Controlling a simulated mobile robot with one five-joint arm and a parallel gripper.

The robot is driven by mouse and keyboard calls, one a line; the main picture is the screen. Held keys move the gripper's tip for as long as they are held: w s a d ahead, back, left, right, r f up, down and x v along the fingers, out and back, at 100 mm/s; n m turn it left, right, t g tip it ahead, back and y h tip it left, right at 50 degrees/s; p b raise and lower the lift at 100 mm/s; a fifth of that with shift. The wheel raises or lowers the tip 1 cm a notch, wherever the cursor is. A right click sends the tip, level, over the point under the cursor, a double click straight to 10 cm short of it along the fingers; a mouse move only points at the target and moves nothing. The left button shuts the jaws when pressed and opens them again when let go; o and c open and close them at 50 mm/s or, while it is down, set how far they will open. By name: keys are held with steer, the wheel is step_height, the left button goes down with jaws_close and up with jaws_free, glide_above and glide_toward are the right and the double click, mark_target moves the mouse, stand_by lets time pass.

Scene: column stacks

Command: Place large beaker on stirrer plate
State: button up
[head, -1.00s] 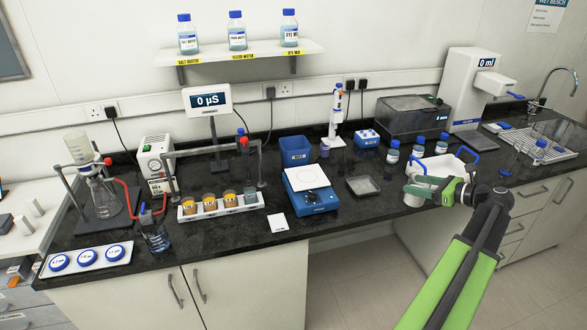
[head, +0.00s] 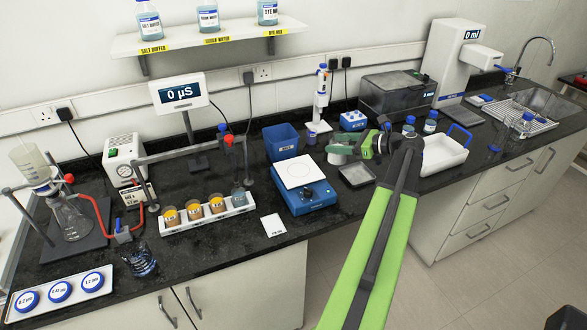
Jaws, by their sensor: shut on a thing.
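The stirrer plate (head: 310,198) is a blue unit with a white square top and a front knob, standing on the black bench in the middle of the head view. My gripper (head: 340,142) is shut on the large beaker (head: 338,157), a pale, whitish vessel partly covered by the fingers. The beaker is held to the right of and behind the stirrer plate in the picture, apart from its top. Its exact height above the bench is hard to tell. Nothing stands on the plate's white top.
A blue bin (head: 281,142) stands behind the stirrer plate, and a shallow grey dish (head: 356,175) to its right. A white card (head: 273,225) and a rack of small beakers (head: 206,212) are on its left. A pipette stand (head: 318,110) and white tray (head: 443,154) are nearby.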

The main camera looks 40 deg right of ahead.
steer(key=s+a+r+n+y+p, duration=0.2)
steer(key=s+a+r+p, duration=0.1)
steer(key=a+r+p, duration=0.45)
steer(key=shift+g+y, duration=0.3)
steer(key=shift+g, duration=0.2)
steer(key=w+a+f+b, duration=0.1)
steer(key=w+f+b, duration=0.2)
steer(key=w+a+f+b, duration=0.1)
steer(key=w+f+b, duration=0.3)
steer(key=w+a+f+b, duration=0.1)
steer(key=w+f+b, duration=0.3)
steer(key=shift+w, duration=0.25)
steer(key=shift+r, duration=0.15)
steer(key=o, duration=1.6)
steer(key=shift+o, duration=0.2)
